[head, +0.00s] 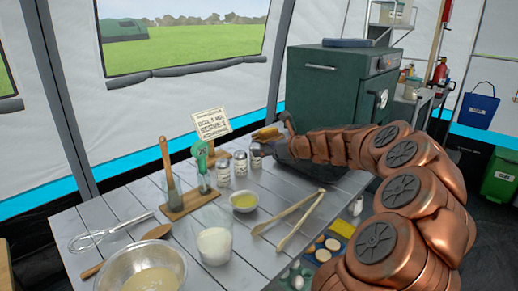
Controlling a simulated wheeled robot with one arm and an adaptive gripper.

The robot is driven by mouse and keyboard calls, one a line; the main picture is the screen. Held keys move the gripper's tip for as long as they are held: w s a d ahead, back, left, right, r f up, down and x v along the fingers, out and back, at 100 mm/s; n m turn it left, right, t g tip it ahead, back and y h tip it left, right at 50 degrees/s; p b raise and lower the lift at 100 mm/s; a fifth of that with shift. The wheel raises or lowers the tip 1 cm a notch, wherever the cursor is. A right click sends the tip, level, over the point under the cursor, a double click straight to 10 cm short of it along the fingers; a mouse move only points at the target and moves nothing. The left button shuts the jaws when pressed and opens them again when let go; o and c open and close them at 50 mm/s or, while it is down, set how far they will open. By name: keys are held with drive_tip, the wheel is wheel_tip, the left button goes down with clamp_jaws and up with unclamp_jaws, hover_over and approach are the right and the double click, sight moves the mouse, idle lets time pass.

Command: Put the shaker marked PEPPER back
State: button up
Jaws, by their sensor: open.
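Three small shakers with pale bodies and grey tops stand in a row on the grey plank table: a left one (223,169), a middle one (240,163) and a right one (256,157). Their labels are too small to read, so I cannot tell which is marked PEPPER. The gripper's far side is hidden.
A wooden stand (187,205) with a green marker "20" and a sign card (211,124) are left of the shakers.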

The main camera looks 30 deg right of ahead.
drive_tip(key=v, duration=0.7)
drive_tip(key=shift+p, duration=0.4)
